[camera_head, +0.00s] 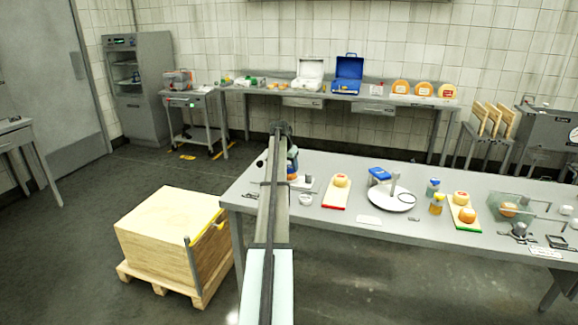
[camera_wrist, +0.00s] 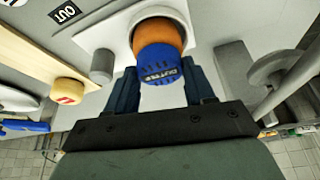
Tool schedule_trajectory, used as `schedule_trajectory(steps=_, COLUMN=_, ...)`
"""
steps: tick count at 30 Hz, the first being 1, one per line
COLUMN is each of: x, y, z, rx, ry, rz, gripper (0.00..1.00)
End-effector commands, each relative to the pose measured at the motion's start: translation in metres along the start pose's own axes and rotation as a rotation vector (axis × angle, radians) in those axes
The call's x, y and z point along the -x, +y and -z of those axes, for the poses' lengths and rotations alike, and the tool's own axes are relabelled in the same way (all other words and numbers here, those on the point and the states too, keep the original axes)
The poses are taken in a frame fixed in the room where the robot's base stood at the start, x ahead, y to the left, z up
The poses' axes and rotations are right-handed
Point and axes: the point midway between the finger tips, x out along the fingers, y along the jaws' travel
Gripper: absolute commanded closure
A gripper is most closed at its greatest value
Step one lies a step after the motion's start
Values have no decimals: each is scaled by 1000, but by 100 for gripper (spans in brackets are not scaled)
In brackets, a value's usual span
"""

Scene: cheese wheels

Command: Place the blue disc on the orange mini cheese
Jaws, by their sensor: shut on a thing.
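The blue disc (camera_wrist: 160,66), with white lettering on its edge, is between the two fingers of my gripper (camera_wrist: 163,82) in the wrist view. The orange mini cheese (camera_wrist: 160,34) lies directly beyond the disc, lined up with it, on a pale round base (camera_wrist: 139,22). The disc covers part of the cheese; I cannot tell whether the two touch or a thin gap is left. In the head view the arm mostly hides this spot; a bit of the orange cheese (camera_head: 292,177) shows beside it at the table's left end.
In the wrist view a grey cylinder (camera_wrist: 103,62) stands beside one finger and another grey round part (camera_wrist: 268,68) is on the other side. A board with a yellow cheese (camera_wrist: 68,91) lies farther off. In the head view a white turntable (camera_head: 391,201) stands mid-table.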

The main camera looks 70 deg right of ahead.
Motion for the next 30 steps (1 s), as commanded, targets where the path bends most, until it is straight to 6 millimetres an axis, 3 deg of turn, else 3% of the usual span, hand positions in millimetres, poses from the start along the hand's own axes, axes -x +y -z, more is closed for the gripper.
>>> schedule_trajectory(steps=3, x=-2, y=0, z=-1, rx=0, ry=0, rz=0, gripper=76)
schedule_trajectory(steps=4, x=-2, y=0, z=-1, rx=0, ry=0, rz=0, gripper=45)
schedule_trajectory(steps=11, x=-2, y=0, z=-1, rx=0, ry=0, rz=0, gripper=23)
schedule_trajectory(steps=22, x=3, y=0, z=0, rx=0, ry=1, rz=1, gripper=21)
schedule_trajectory(steps=30, x=45, y=0, z=0, rx=0, ry=2, rz=1, gripper=21)
